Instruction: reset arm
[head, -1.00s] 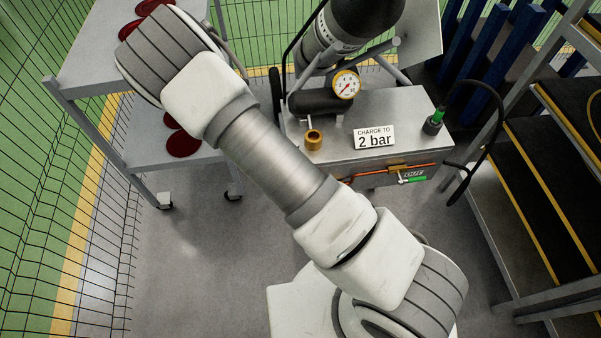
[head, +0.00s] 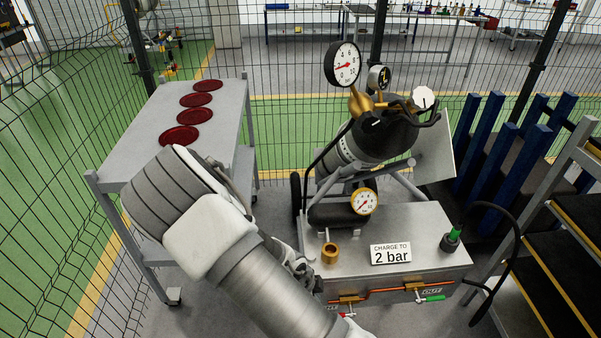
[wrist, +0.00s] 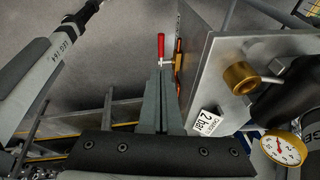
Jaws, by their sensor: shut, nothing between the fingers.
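My gripper (wrist: 160,76) shows in the wrist view with its two grey fingers together and nothing between them. The fingertips point toward a red valve handle (wrist: 160,46) at the side of the grey metal box; I cannot tell how far apart they are. In the head view my arm (head: 262,282) reaches in from the bottom, bent at the left. The gripper itself is largely hidden behind the arm there.
The grey box (head: 420,228) carries a brass fitting (head: 330,253), a "2 bar" sign (head: 390,253), a gauge (head: 364,202) and a green-handled valve (head: 433,298). A dark gas cylinder (head: 365,145) stands behind. A cart (head: 150,130) with red discs is left, steps (head: 565,208) right.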

